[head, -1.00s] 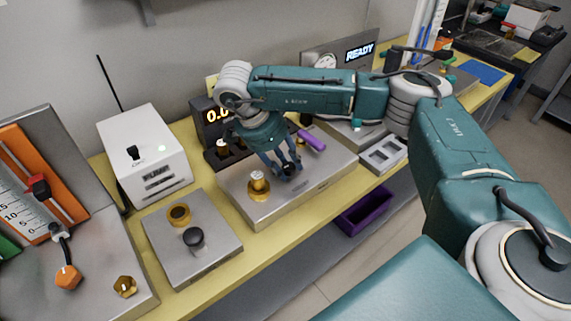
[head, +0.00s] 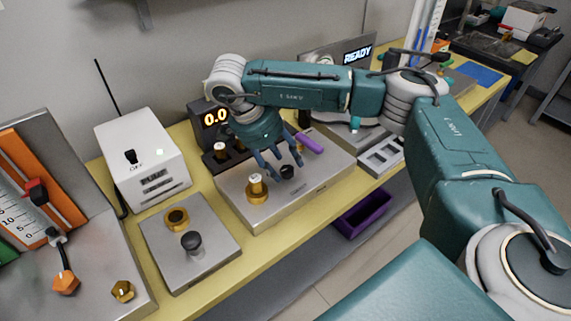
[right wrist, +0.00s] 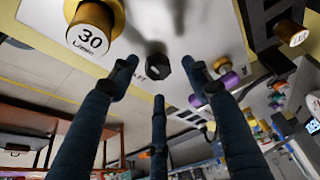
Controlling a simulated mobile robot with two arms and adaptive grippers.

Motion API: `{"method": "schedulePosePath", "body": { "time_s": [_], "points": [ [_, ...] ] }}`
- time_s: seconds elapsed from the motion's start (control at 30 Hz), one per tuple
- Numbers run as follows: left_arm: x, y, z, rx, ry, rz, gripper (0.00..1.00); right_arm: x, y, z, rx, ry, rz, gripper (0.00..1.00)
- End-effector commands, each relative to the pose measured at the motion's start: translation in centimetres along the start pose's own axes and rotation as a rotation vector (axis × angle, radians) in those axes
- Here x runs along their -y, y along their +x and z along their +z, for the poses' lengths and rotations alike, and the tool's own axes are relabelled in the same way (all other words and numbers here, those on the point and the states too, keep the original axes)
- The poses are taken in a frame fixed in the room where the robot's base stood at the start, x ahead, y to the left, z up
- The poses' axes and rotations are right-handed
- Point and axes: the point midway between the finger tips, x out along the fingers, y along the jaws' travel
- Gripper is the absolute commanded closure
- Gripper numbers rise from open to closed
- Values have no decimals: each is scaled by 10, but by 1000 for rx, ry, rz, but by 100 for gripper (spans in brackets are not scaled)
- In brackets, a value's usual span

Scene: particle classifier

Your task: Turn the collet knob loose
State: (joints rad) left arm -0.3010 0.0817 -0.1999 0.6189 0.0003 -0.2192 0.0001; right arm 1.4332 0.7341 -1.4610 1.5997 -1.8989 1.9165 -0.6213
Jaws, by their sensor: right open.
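The collet knob (head: 287,172) is a small dark knob on the flat metal base plate (head: 305,205) in the middle of the bench. In the right wrist view it is the black faceted knob (right wrist: 157,66), beyond the fingertips, with partly hidden lettering beside it. My right gripper (head: 284,166) is open just over the knob, its three fingers spread around it. In the right wrist view the gripper (right wrist: 158,78) shows nothing between its fingers, and the knob lies near the middle of them. I cannot tell whether any finger touches it. My left gripper is not in view.
A brass fitting (head: 256,192) with a pale top, marked 30 in the right wrist view (right wrist: 92,38), stands left of the knob. A purple cylinder (head: 309,143) lies to its right. A display (head: 214,117) and a white box (head: 146,160) stand behind and left.

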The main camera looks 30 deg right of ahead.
Motion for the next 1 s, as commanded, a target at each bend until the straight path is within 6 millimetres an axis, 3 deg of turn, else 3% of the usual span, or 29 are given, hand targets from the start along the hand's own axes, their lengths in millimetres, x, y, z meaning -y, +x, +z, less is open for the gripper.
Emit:
{"method": "schedulePosePath", "body": {
  "time_s": [0.2, 0.4, 0.6, 1.0],
  "points": [
    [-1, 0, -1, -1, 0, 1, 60, 1, -49, -1, 0, 2, -5, 52],
    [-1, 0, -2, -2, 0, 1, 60, 2, -85, -4, -2, 6, -6, 52],
    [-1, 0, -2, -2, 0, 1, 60, 1, -99, -4, -2, 5, -2, 52],
    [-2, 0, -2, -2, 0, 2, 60, 0, -100, -3, -1, 5, -1, 52]
  ]
}}
